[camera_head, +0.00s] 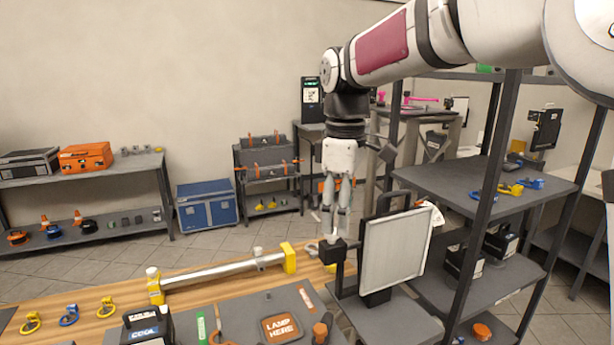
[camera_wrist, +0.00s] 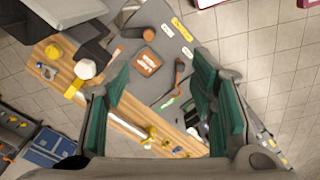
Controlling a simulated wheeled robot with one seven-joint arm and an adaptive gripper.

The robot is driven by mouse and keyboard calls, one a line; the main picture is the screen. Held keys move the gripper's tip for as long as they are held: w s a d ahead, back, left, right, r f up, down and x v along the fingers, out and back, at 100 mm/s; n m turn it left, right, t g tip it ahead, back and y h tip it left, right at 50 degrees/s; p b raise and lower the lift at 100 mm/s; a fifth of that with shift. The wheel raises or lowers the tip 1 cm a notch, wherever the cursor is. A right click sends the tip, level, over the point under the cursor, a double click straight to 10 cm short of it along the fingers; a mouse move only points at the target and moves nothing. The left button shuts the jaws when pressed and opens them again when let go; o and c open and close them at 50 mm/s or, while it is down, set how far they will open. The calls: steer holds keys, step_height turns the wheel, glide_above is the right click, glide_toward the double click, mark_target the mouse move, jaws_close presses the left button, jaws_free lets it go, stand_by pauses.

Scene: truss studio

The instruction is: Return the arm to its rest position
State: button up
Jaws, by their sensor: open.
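My gripper (camera_head: 337,222) points straight down at the end of my raised arm, just left of the lamp. In the wrist view its two green-padded fingers (camera_wrist: 160,85) stand wide apart with nothing held between them.
A pale tube (camera_head: 222,268) with yellow end brackets lies along the wooden bench. A dark rack (camera_head: 490,180) with upright posts stands close on the right. A blue chest (camera_head: 206,204) and a left shelf (camera_head: 90,170) stand at the wall. Open tiled floor lies between.

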steer(key=s+d+r+m+t, duration=0.3)
steer(key=s+d+m, duration=0.45)
steer(key=s, duration=0.55)
steer(key=s+d+f+m+t, duration=0.1)
steer(key=s+d+f+m, duration=0.1)
steer(key=s, duration=0.3)
steer(key=s+d+f+m+t, duration=0.1)
steer(key=s+d+f+m, duration=0.2)
steer(key=s, duration=0.3)
steer(key=shift+d+m+t, duration=0.2)
steer(key=shift+m+t, duration=0.1)
steer(key=shift+m, duration=0.25)
